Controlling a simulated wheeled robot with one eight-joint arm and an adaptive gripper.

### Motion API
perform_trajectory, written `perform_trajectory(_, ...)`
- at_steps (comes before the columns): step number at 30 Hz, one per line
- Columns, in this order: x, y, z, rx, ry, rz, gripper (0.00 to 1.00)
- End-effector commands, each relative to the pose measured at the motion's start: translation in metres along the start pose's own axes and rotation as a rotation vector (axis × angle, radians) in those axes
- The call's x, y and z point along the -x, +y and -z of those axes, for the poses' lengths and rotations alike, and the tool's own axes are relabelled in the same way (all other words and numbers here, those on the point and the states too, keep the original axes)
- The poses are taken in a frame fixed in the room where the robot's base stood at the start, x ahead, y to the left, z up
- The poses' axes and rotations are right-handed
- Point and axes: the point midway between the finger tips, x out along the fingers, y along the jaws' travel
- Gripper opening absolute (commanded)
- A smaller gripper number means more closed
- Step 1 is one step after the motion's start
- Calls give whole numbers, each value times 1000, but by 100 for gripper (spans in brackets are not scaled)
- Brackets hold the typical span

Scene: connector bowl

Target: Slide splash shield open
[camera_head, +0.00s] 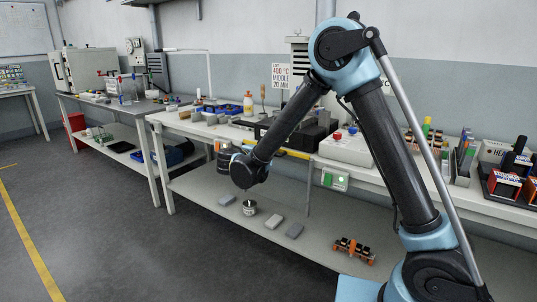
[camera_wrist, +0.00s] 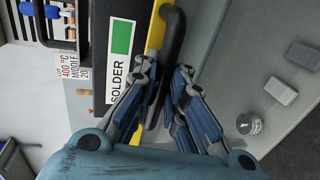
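A dark box labelled SOLDER (camera_wrist: 122,50) has a yellow edge strip (camera_wrist: 155,28) and a black bar handle (camera_wrist: 173,35) beside it in the wrist view. This looks like the splash shield's front, but I cannot make out a separate panel. In the head view the yellow strip (camera_head: 294,153) runs along the bench front, partly behind my arm. My gripper (camera_wrist: 166,72) is open in the wrist view, its fingers spread on either side of the handle's lower part. I cannot tell whether they touch it. In the head view my arm's end hides the fingers.
A white box with a red button (camera_head: 345,147) stands right of the solder box. A green-lit control box (camera_head: 335,179) hangs below the bench edge. Open floor lies at left.

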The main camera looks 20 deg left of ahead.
Motion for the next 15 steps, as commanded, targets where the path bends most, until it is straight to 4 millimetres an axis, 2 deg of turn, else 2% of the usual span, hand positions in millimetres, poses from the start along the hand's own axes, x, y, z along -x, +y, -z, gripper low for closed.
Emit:
perform_trajectory(1, -1, 0, -1, 0, -4, -1, 20)
perform_trajectory(3, 0, 0, -1, 0, -3, -1, 32)
perform_trajectory(15, 5, 0, 1, 1, 1, -1, 32)
